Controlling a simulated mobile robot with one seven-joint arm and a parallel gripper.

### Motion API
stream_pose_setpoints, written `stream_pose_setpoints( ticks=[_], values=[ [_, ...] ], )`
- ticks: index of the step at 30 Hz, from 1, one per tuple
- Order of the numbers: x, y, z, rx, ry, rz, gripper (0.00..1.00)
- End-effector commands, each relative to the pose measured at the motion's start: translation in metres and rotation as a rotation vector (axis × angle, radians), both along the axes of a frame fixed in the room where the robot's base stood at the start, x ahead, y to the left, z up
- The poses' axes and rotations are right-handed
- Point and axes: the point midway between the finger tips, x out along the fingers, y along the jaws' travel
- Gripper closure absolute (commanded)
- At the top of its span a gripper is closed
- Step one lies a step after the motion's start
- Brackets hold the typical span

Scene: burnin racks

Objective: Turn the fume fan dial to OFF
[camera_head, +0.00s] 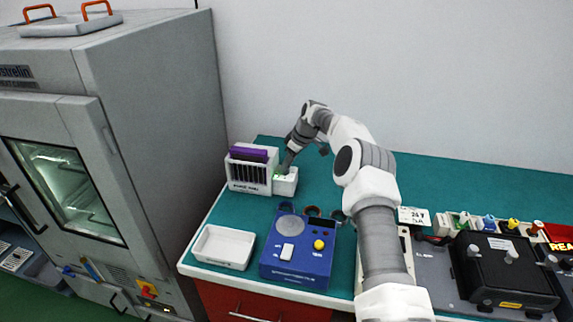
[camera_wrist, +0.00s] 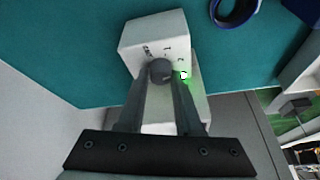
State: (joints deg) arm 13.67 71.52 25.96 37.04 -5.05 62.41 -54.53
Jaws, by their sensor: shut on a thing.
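The fume fan dial is a dark round knob (camera_wrist: 160,70) on a small white box (camera_wrist: 152,30), with marks that look like OFF, 1 and 2 beside it. A green glow (camera_wrist: 187,78) shows at the box's right side. My gripper (camera_wrist: 162,76) is shut on the knob, one finger on each side. The knob's pointer is not clear, so I cannot tell its setting. In the head view the white box (camera_head: 287,186) stands at the back left of the teal bench, and my gripper (camera_head: 284,167) reaches down onto it; the knob is hidden there.
A white rack with dark slots and a purple item (camera_head: 247,175) stands directly left of the box. A white tray (camera_head: 223,246) and a blue device (camera_head: 298,249) are at the bench front. A grey oven cabinet (camera_head: 150,120) rises at left. The bench (camera_head: 440,183) is clear at back right.

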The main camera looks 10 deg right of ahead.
Motion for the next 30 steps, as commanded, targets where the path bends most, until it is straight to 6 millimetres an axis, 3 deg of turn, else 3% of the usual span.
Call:
stream_pose_setpoints(
  ticks=[13, 30],
  values=[
    [0.0005, 0.0005, 0.0004, 0.001, 0.001, 0.147, 1.00],
    [-0.0001, 0.0002, -0.0004, -0.001, 0.003, 0.179, 1.00]
  ],
)
